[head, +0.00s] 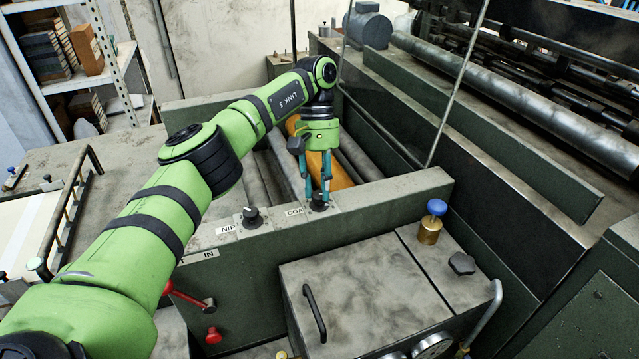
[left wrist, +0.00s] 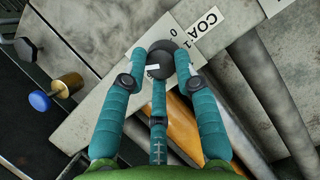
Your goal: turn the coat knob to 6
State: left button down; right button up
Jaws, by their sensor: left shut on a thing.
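The coat knob (head: 319,205) is a small black knob on the grey ledge beside the label that reads "COA", partly covered by the gripper. My left gripper (head: 316,196) reaches down from above with its teal fingers around the knob. In the left wrist view the fingers (left wrist: 162,80) are closed on the black knob (left wrist: 160,62), which has a white mark on it. The COAT label (left wrist: 205,22) lies beside it, with a "0" printed near the knob. My right gripper is not in view.
The black nip knob (head: 251,217) stands to the left on the same ledge. Rollers and an orange surface (head: 340,175) lie in the trough behind. A brass post with a blue cap (head: 432,222) stands to the right. Red levers (head: 190,298) are below left.

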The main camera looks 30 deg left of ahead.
aim_at(318, 191)
pick_arm(q)
jog(key=shift+s+f, duration=0.1)
jog(key=shift+f, duration=0.1)
jog(key=c, duration=1)
grip_release()
jog(key=shift+r, duration=0.1)
jog(key=shift+r, duration=5.05)
